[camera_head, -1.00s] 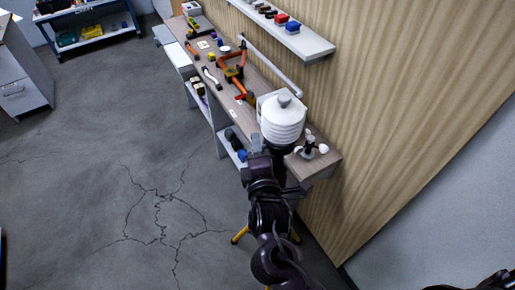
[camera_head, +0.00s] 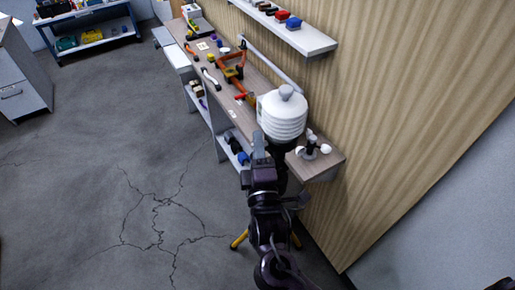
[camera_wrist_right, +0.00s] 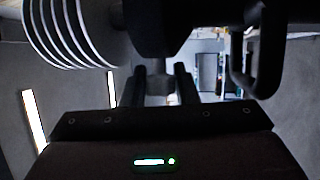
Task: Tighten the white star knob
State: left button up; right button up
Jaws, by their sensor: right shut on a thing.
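A white ribbed sensor housing (camera_head: 282,116) stands upright on a tripod with yellow feet (camera_head: 239,240), beside the bench end. Its ribs also show at the upper left of the right wrist view (camera_wrist_right: 72,30). My right gripper (camera_head: 259,146) is just below the housing, on its near side. In the right wrist view its two fingers are closed on a small pale piece, seemingly the white star knob (camera_wrist_right: 159,86), under a dark mount (camera_wrist_right: 157,28). The knob's star shape is mostly hidden by the fingers. My left gripper is not in view.
The long wooden bench (camera_head: 327,165) runs along the wall, with orange tools (camera_head: 234,73) on it. A small device with white round ends (camera_head: 312,149) stands at its near end. A wall shelf (camera_head: 315,42) hangs above. A dark loop (camera_wrist_right: 258,55) is right of the fingers.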

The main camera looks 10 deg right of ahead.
jog(key=o, duration=1)
jog(key=shift+c, duration=0.2)
jog(key=shift+s+f, duration=0.1)
jog(key=shift+s+f, duration=0.15)
jog(key=shift+s, duration=0.15)
jog(key=b+v, duration=0.3)
jog(key=v, duration=0.4)
